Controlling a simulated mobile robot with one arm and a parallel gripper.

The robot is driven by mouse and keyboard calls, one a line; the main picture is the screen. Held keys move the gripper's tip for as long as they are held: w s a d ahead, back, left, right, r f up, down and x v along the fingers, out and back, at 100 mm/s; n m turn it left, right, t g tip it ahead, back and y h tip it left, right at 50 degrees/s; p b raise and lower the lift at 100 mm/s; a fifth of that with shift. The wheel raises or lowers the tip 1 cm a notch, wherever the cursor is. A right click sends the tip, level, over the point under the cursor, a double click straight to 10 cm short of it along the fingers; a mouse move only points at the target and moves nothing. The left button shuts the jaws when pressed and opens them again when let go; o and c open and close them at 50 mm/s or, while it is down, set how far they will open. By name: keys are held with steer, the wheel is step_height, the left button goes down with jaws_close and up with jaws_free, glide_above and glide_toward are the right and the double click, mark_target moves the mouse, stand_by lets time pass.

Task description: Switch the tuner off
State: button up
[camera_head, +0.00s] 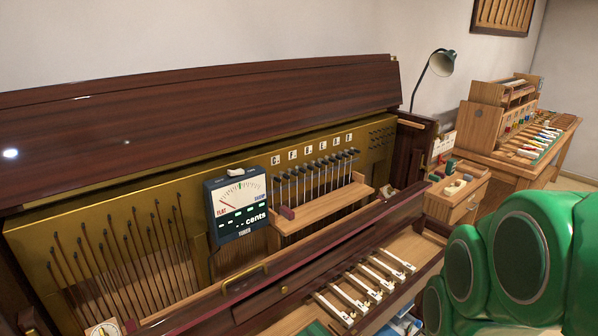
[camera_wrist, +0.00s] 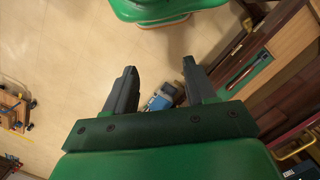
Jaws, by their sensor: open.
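The head view shows my green arm at the lower right, but not the fingers.
A wooden shelf (camera_head: 322,213) with hammers stands right of the tuner. The piano's front rail (camera_head: 262,285) runs below it. A lamp (camera_head: 441,63) and a workbench (camera_head: 560,124) with tools are at the right. A blue and grey object (camera_wrist: 160,100) lies on the floor (camera_wrist: 60,65).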

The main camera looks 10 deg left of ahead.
steer(key=shift+c, duration=1.3)
steer(key=shift+w+a+r, duration=0.15)
steer(key=shift+w, duration=0.2)
steer(key=shift+c, duration=1.3)
steer(key=shift+n+t, duration=0.5)
steer(key=shift+n, duration=0.1)
steer(key=w, duration=0.2)
steer(key=w+a+r, duration=0.2)
steer(key=w, duration=0.1)
steer(key=shift+w+a+r, duration=0.15)
steer(key=shift+w+a, duration=0.05)
steer(key=shift+w, duration=0.1)
jaws_close()
steer(key=w+a+r+n+t+y, duration=0.2)
steer(key=w+a+r, duration=0.4)
steer(key=w+a, duration=0.4)
steer(key=w+a+r+n+t+y, duration=0.2)
steer(key=w+a+r, duration=0.5)
steer(key=w+a, duration=0.4)
steer(key=w+a+r+n+t+y, duration=0.2)
steer(key=w+a+r, duration=0.5)
steer(key=w, duration=1.2)
steer(key=a+n+y, duration=0.1)
steer(key=a, duration=0.2)
steer(key=shift+w+a+r+y, duration=0.15)
steer(key=shift+w+r+y, duration=0.15)
steer(key=shift+w, duration=0.1)
